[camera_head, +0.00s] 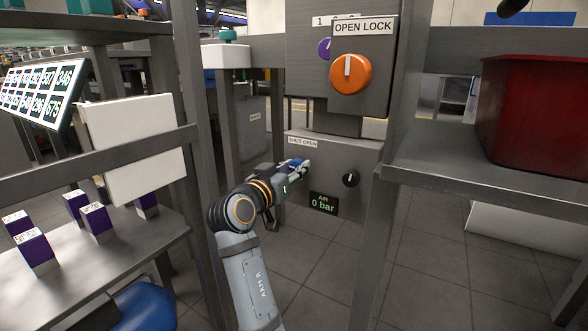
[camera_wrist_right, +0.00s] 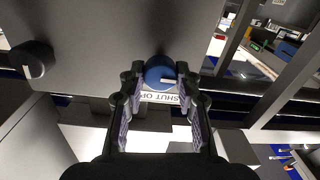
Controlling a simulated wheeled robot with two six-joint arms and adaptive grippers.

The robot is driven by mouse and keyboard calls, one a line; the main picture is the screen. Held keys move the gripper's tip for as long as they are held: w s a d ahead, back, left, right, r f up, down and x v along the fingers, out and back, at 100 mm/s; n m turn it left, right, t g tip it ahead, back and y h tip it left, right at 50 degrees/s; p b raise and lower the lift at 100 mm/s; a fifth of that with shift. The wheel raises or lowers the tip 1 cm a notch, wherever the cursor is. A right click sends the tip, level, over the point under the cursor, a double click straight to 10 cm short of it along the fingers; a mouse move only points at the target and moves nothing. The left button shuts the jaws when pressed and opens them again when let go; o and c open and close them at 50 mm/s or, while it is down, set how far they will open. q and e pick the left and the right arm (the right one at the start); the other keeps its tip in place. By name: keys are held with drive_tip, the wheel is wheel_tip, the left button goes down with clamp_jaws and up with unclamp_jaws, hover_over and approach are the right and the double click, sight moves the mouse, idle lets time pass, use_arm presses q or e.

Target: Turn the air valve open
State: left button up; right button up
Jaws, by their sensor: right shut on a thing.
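The air valve is a blue round knob (camera_wrist_right: 160,74) under a "SHUT OPEN" label (camera_head: 303,142) on a grey panel (camera_head: 340,160). In the head view the blue knob (camera_head: 297,163) is mostly hidden behind my right gripper (camera_head: 303,167). In the right wrist view the gripper (camera_wrist_right: 158,88) has its two fingers on either side of the knob, shut on it. A white mark shows on the knob's face. The air display (camera_head: 323,205) below reads "0 bar". My left gripper is not in view.
A black knob (camera_head: 351,179) sits right of the valve. An orange knob (camera_head: 350,73) labelled "OPEN LOCK" is above. A red bin (camera_head: 535,115) stands on a shelf at right. Purple boxes (camera_head: 37,250) stand on a table at left. Grey posts flank the panel.

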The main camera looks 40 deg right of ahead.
drive_tip(key=shift+f, duration=0.1)
drive_tip(key=m+b, duration=0.3)
drive_tip(key=m, duration=1.4)
drive_tip(key=shift+m+h, duration=0.3)
drive_tip(key=shift+m, duration=0.1)
drive_tip(key=shift+f+m+g, duration=0.1)
drive_tip(key=shift+m+g, duration=0.2)
drive_tip(key=o, duration=1.2)
drive_tip(key=shift+c, duration=0.2)
